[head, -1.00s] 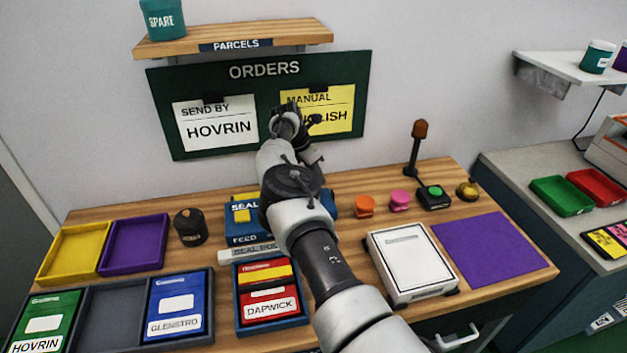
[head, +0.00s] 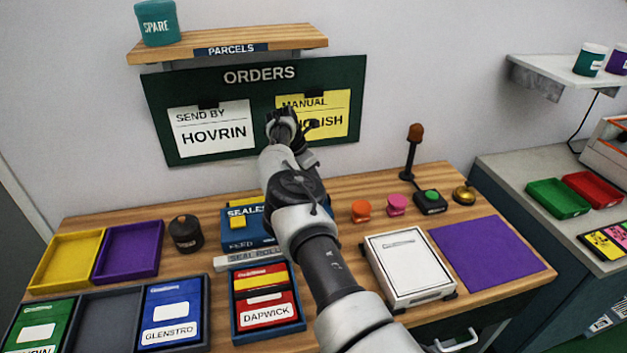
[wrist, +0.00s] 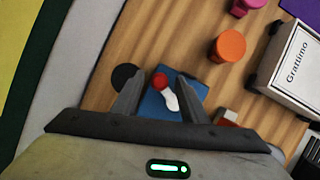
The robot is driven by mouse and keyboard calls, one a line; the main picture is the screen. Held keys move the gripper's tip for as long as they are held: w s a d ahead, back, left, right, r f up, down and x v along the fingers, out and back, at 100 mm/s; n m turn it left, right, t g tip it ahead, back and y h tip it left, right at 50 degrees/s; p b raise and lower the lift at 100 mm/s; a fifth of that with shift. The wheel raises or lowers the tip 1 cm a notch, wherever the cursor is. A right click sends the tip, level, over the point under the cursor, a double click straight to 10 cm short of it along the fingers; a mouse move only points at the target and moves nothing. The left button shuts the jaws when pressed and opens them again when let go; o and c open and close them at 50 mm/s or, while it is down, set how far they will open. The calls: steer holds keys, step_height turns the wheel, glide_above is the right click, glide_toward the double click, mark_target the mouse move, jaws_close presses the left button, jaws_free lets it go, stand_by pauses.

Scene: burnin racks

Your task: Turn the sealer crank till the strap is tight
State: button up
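The sealer (head: 262,238) is a blue box at the back middle of the bench, with a yellow block on top and its right part hidden behind my arm. In the wrist view, its crank shows as a white arm (wrist: 172,101) with a red knob (wrist: 160,80), over the blue body (wrist: 152,107). My gripper (wrist: 159,75) is open, its two fingers apart on either side of the knob and crank in the picture. I cannot tell the height gap, and no contact shows. My fingertips are hard to make out in the head view. I cannot make out the strap.
Orange (head: 361,211) and pink (head: 397,204) pieces, a green button box (head: 430,201) and a lamp post (head: 411,160) stand right of the sealer. A white box (head: 404,270) lies in front. A dark canister (head: 186,233) stands left. The purple mat (head: 487,250) is clear.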

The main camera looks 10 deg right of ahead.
steer(key=v, duration=1.2)
